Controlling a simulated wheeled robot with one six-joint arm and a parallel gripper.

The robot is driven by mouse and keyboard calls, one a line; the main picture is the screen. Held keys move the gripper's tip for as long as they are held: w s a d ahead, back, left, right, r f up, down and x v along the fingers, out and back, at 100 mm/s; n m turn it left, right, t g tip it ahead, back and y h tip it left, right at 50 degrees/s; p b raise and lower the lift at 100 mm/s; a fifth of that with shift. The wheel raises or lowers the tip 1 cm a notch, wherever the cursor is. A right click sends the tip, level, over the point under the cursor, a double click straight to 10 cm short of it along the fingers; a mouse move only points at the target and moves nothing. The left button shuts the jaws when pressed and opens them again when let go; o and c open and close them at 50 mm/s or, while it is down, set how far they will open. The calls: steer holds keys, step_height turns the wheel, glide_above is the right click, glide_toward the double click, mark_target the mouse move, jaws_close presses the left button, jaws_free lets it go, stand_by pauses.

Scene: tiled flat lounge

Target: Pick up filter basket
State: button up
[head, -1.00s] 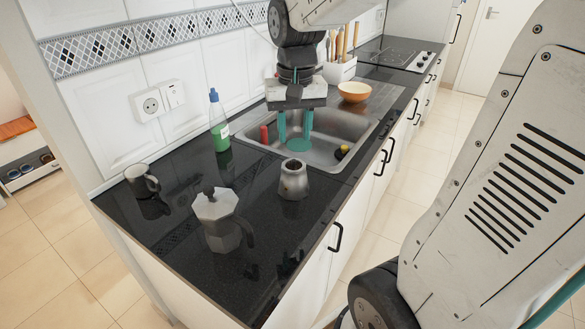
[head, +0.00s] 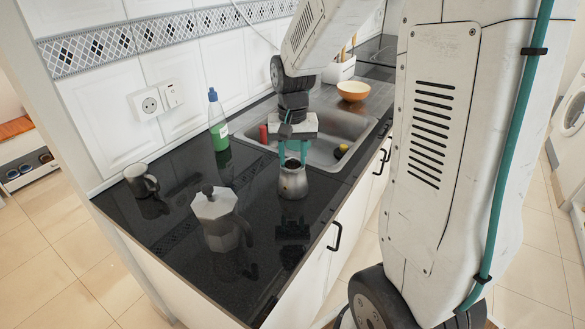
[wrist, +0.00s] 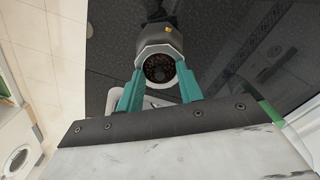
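The metal moka pot base (head: 292,183) stands upright on the black counter in front of the sink. In the wrist view, its octagonal rim (wrist: 143,52) surrounds a round opening with a dark, speckled inside. This looks like the filter basket (wrist: 159,69) sitting in the base; the head view does not show it clearly. My gripper (head: 293,163) is just above the base and points down. Its two teal fingers are apart, one on each side of the rim (wrist: 161,75) in the wrist view. I cannot tell whether they touch the metal.
The moka pot top (head: 216,217) with its handle stands nearer on the counter. A grey mug (head: 138,180) is at the left, and a green bottle (head: 218,127) by the wall. The sink (head: 326,155) lies behind the base. An orange bowl (head: 353,91) is farther back.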

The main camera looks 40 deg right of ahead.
jaws_close()
steer(key=shift+r, duration=0.2)
stand_by(0.3)
steer(key=shift+r, duration=1.65)
steer(key=s+r, duration=0.1)
steer(key=s, duration=1.4)
steer(key=shift+s+d+r, duration=0.15)
steer(key=shift+s+d, duration=0.15)
steer(key=shift+s, duration=0.1)
steer(key=shift+s, duration=0.1)
